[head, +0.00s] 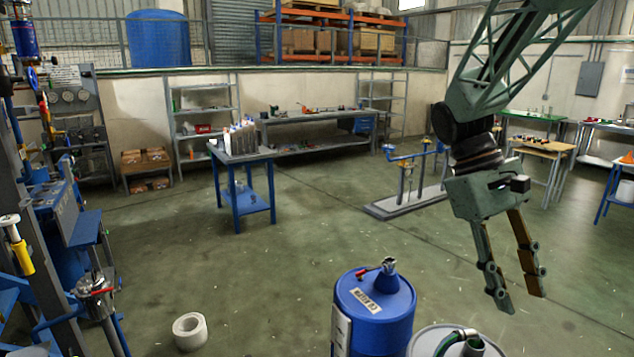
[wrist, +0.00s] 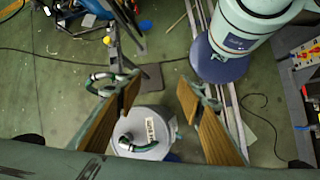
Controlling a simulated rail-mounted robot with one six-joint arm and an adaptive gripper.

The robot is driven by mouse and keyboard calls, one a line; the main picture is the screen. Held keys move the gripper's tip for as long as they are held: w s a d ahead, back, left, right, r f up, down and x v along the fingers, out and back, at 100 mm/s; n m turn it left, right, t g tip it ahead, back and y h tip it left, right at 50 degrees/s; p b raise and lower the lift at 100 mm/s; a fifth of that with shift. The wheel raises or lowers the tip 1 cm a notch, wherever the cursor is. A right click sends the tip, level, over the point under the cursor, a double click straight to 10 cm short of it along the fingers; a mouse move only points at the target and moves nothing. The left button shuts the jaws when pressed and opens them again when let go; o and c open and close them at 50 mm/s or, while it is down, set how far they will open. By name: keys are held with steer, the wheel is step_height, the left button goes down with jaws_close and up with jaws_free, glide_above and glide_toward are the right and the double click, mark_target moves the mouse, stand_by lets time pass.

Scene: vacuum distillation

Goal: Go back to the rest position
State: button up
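My gripper (head: 520,290) hangs at the right of the head view with its fingers pointing down. Its two fingers are apart, and nothing shows between them. In the wrist view my gripper (wrist: 157,95) also shows both wood-coloured finger pads spread wide. A grey-topped drum (wrist: 142,130) with a hose fitting lies below and between the fingers there, apart from them. The same grey drum (head: 425,343) is cut off by the bottom edge of the head view, to the lower left of my gripper.
A blue drum (head: 385,318) stands beside the grey one. A blue table (head: 243,192) with bottles stands mid-floor. Blue equipment (head: 85,225) lines the left side. A blue-piped stand (head: 405,200) stands behind my arm. The central floor is clear.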

steer(key=s+a+r+t+y, duration=0.1)
steer(key=s+a+r+t, duration=0.2)
steer(key=s+a, duration=0.6)
steer(key=s+a+r+m+t+y, duration=0.1)
steer(key=s+a+t, duration=0.4)
steer(key=s+a, duration=0.5)
steer(key=shift+s+r+m+t+y, duration=0.35)
steer(key=shift+r+y, duration=0.35)
steer(key=shift+r, duration=0.65)
steer(key=shift+a, duration=0.1)
stand_by(0.5)
